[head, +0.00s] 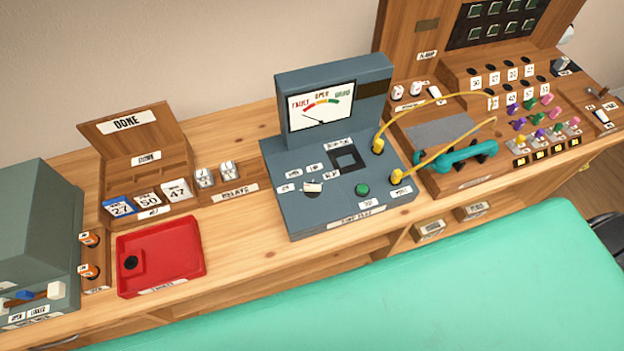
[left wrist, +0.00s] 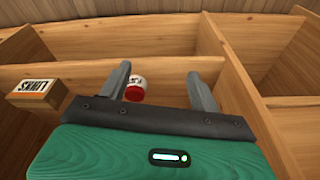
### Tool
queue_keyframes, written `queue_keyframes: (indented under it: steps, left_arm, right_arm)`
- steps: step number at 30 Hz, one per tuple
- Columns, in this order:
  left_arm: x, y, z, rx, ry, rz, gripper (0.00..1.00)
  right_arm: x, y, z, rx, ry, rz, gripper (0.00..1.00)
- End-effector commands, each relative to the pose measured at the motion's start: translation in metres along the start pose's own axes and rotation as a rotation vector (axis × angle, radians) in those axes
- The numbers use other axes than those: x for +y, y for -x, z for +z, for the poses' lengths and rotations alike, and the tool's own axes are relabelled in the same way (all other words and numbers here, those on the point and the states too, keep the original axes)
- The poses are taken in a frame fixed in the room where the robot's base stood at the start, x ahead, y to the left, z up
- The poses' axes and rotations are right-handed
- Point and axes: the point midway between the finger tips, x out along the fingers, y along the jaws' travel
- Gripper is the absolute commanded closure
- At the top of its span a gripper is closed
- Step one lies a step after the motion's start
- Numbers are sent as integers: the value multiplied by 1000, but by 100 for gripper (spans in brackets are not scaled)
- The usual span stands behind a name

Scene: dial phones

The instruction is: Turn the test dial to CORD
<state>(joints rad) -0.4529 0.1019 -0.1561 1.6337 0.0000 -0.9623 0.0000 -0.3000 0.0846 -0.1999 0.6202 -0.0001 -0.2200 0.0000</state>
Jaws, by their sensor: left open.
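The grey-blue tester (head: 325,215) stands mid-bench in the head view. Its test dial (head: 312,187) is a pale pointer knob over a dark round spot at the left of the sloping face. Several small white labels arc around the dial; their words are too small to read, so I cannot tell which one it points to. My left gripper (left wrist: 161,82) shows only in the left wrist view, open, at wooden compartments away from the dial. A red and white round item (left wrist: 135,90) shows between its fingers, not gripped. My right gripper is not in view.
The tester carries a meter (head: 321,107), a green button (head: 362,190) and yellow cord plugs (head: 378,146). A teal handset (head: 467,156) lies to its right. A red tray (head: 160,257) and DONE box (head: 145,150) stand left.

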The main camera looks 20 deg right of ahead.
Motion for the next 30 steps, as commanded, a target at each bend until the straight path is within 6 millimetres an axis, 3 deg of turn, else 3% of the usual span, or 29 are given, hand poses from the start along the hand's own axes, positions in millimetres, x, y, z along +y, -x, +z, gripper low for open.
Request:
queue_keyframes:
  steps: [1, 6, 14, 19, 23, 30]
  left_arm:
    - [-1, 27, -14, 16, 2, -1, 36]
    - [-4, 105, -44, 42, 6, -5, 36]
    - [-2, 195, -67, 72, 16, 4, 36]
    - [16, 250, -90, 95, 28, 53, 36]
    - [44, 265, -114, 94, 37, 123, 36]
    - [96, 269, -158, 77, 31, 239, 36]
  right_arm:
    - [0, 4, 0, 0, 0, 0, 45]
    - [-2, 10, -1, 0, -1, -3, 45]
    - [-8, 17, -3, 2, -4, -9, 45]
    - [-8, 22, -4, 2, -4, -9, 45]
    - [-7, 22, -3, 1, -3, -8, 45]
    - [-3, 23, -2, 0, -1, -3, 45]
